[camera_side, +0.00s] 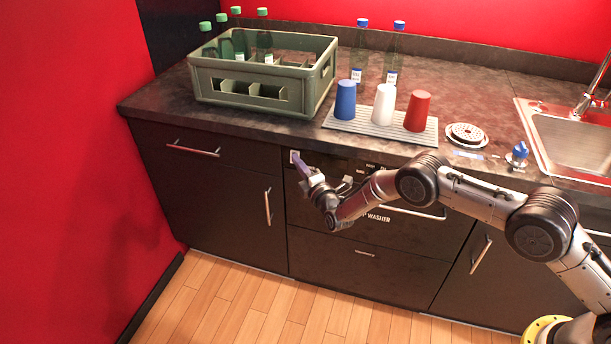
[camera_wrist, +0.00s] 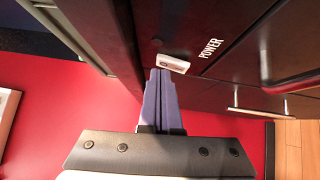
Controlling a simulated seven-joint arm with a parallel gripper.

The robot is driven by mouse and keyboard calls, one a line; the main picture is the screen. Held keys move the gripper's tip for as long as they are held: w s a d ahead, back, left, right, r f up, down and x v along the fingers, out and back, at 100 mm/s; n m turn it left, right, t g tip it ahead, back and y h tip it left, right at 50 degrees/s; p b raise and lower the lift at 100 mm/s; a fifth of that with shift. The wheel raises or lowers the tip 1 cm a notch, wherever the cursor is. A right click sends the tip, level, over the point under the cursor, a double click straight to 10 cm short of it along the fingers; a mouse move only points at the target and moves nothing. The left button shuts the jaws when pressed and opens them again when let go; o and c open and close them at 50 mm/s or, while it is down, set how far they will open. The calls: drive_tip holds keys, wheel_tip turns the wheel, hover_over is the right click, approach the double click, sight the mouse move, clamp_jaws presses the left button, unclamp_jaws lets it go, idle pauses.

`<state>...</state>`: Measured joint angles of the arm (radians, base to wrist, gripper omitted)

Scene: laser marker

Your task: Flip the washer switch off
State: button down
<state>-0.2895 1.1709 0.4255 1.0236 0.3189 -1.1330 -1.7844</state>
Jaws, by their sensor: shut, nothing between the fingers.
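The washer (camera_side: 345,243) is a dark front panel under the counter, with a bar handle and partly hidden "WASHER" lettering. Its power switch (camera_wrist: 173,63) is a small white rocker beside the word POWER in the wrist view. In the side view the switch (camera_side: 294,155) shows as a small pale patch at the panel's upper left. My gripper (camera_side: 298,159) has its purple fingers together and empty, with the tips at the switch. In the wrist view the fingertips (camera_wrist: 160,72) overlap the switch's near edge; I cannot tell whether they touch it, or which way the rocker is tilted.
The countertop (camera_side: 160,105) overhangs just above my gripper. On it stand a green bottle crate (camera_side: 312,95), a ribbed tray (camera_side: 343,124) with blue, white and red cups, two bottles (camera_side: 393,60) and a sink (camera_side: 570,145). The floor (camera_side: 215,300) in front is clear.

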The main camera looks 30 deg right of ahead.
drive_tip(key=s+a+r, duration=0.1)
drive_tip(key=s+a, duration=0.1)
drive_tip(key=s, duration=1)
drive_tip(key=shift+s+r, duration=0.15)
drive_tip(key=shift+a, duration=0.1)
